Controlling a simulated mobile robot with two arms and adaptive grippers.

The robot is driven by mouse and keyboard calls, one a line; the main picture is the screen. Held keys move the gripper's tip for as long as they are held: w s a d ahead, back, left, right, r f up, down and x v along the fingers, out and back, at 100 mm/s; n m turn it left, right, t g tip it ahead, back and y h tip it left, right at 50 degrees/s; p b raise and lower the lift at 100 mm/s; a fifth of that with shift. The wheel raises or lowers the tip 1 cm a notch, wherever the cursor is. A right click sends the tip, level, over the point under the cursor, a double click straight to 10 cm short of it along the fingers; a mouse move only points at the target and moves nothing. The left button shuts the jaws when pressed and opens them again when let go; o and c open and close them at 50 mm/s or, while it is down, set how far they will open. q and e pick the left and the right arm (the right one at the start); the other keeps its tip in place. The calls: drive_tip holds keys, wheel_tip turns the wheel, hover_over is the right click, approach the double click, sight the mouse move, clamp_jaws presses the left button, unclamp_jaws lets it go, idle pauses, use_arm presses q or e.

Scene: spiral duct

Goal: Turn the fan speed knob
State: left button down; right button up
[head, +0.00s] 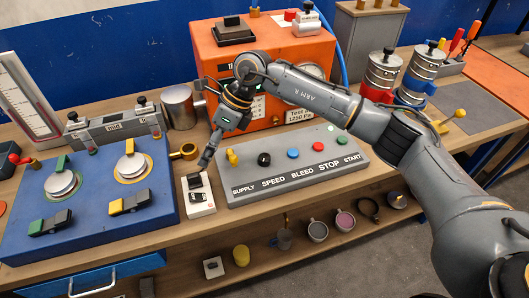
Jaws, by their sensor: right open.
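The fan speed knob (264,159) is the small black knob above the word SPEED on the grey control panel (300,174). My right gripper (208,157) comes in from the right over the panel and points down, left of the yellow SUPPLY lever (232,158). It is open, with nothing seen between its fingers. It is apart from the speed knob, which lies to its right and is in full view. The fingertips appear over or near a small white block with black parts (199,198); contact cannot be told. My left gripper is not in view.
Blue BLEED (293,153), red STOP (318,150) and green START (343,144) buttons sit right of the knob. An orange box (205,62) stands behind. A blue unit with knobs (90,225) is at left. Cups and small parts lie on the lower shelf (262,258).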

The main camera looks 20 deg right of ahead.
drive_tip(key=w+d+r+h, duration=0.2)
drive_tip(key=d+h, duration=0.1)
drive_tip(key=d, duration=0.4)
drive_tip(key=w+d+r+h, duration=0.1)
drive_tip(key=w+d+h, duration=0.15)
drive_tip(key=d, duration=0.55)
drive_tip(key=p, duration=0.4)
approach(264, 156)
drive_tip(key=shift+m+t+h, duration=0.3)
drive_tip(key=shift+h, duration=0.05)
drive_tip(key=f, duration=0.7)
drive_tip(key=shift+s+a+f, duration=0.15)
drive_tip(key=shift+s+a, duration=0.1)
drive_tip(key=shift+s, duration=0.15)
drive_tip(key=shift+f, duration=0.65)
drive_tip(key=c, duration=1.2)
